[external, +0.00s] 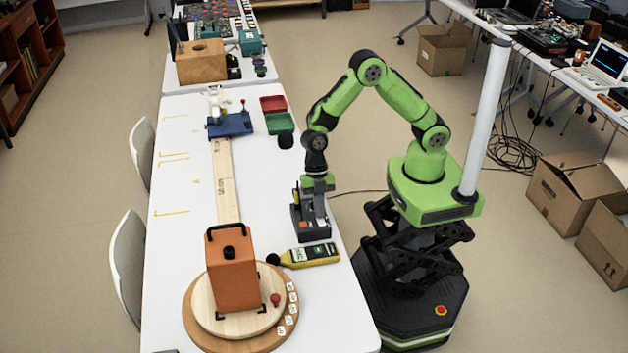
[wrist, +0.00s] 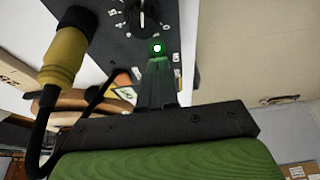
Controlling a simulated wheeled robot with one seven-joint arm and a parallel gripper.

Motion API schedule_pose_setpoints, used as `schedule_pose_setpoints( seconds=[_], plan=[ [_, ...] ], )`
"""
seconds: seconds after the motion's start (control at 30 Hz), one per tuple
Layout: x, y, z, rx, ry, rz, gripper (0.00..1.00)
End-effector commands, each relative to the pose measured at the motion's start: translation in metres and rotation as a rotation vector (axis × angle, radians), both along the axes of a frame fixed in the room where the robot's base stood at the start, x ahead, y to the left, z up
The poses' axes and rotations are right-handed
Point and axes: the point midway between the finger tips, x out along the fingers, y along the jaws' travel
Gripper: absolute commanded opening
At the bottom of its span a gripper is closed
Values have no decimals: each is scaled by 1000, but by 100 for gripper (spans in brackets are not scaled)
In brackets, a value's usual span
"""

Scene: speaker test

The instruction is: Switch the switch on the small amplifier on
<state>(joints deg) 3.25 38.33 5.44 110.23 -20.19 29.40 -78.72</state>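The small amplifier (external: 313,234) is a dark box near the right edge of the white table, right below my gripper (external: 314,208). In the wrist view its black panel (wrist: 112,22) shows a round knob with a numbered scale and a glowing green lamp (wrist: 157,47). My gripper (wrist: 158,68) shows there with its narrow dark fingers together, tips right at the lamp's edge. I see nothing held between them. The switch is not clearly visible; the fingers cover part of the panel. I cannot tell whether they touch it.
A yellow plug (wrist: 64,55) with a black cable stands up from the panel, left of my fingers. A yellow sound meter (external: 312,256) lies just in front of the amplifier. An orange speaker box (external: 230,275) stands on a round wooden turntable (external: 203,312) at front left.

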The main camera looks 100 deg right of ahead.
Motion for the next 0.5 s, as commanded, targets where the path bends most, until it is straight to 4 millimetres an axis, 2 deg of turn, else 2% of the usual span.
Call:
schedule_pose_setpoints(
  seconds=[0.17,0.5],
  plan=[
    [-2,0,0,-5,7,1,0],
    [-2,14,6,-5,7,2,0]
  ],
)
